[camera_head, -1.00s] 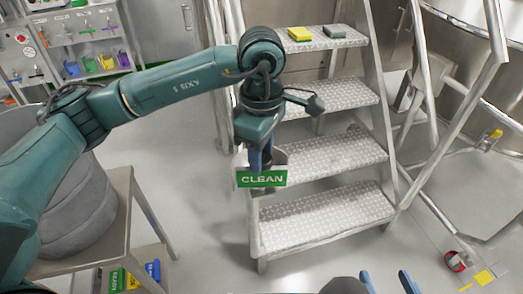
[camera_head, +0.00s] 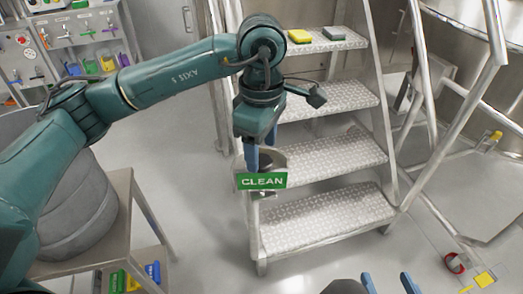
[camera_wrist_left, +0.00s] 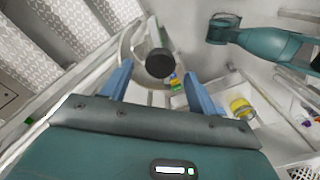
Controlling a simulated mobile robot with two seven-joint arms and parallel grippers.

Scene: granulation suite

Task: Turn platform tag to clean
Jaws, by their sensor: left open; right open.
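The platform tag (camera_head: 262,181) is a green plate reading CLEAN in white, facing the head camera at the left side of the steps. A grey rounded holder shows behind and above it. My left gripper (camera_head: 262,156) is open just above and behind the tag, its blue fingers pointing down. In the left wrist view, a dark round knob (camera_wrist_left: 160,63) shows between and beyond the open fingers of the left gripper (camera_wrist_left: 160,90), apart from both. My right gripper (camera_head: 388,284) is open and empty at the bottom edge of the head view.
Metal steps (camera_head: 325,210) with railings stand right of the tag. A yellow sponge (camera_head: 299,36) and a grey block (camera_head: 334,33) lie on the top step. A steel table (camera_head: 122,190) with a grey drum stands at left. The floor between is clear.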

